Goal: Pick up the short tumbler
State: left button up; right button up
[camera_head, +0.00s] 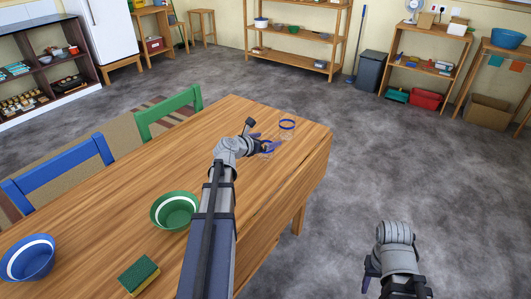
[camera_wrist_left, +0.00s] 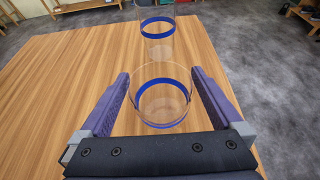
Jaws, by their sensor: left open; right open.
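A clear tumbler with a blue band (camera_wrist_left: 160,95) stands between the spread fingers of my left gripper (camera_wrist_left: 160,78) in the left wrist view; it looks like the shorter of two glasses. Contact with the fingers cannot be told. A second clear glass with a blue band (camera_wrist_left: 157,28), seemingly taller, stands just beyond it, and also shows in the head view (camera_head: 287,125). In the head view my left gripper (camera_head: 266,147) is low over the table's far right part and mostly hides the nearer tumbler. My right gripper (camera_head: 393,284) hangs over the floor, right of the table, open.
The wooden table (camera_head: 130,200) bears a green bowl (camera_head: 174,210), a blue bowl (camera_head: 28,258) and a sponge (camera_head: 138,274), all nearer than my left gripper. Blue (camera_head: 60,174) and green (camera_head: 168,112) chairs line its left side. The table's right edge is close to the glasses.

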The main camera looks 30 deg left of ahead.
pick_arm(q)
jog(key=x, duration=0.3)
jog(key=shift+b, duration=0.3)
jog(key=shift+s, duration=0.1)
jog(key=c, duration=1.1)
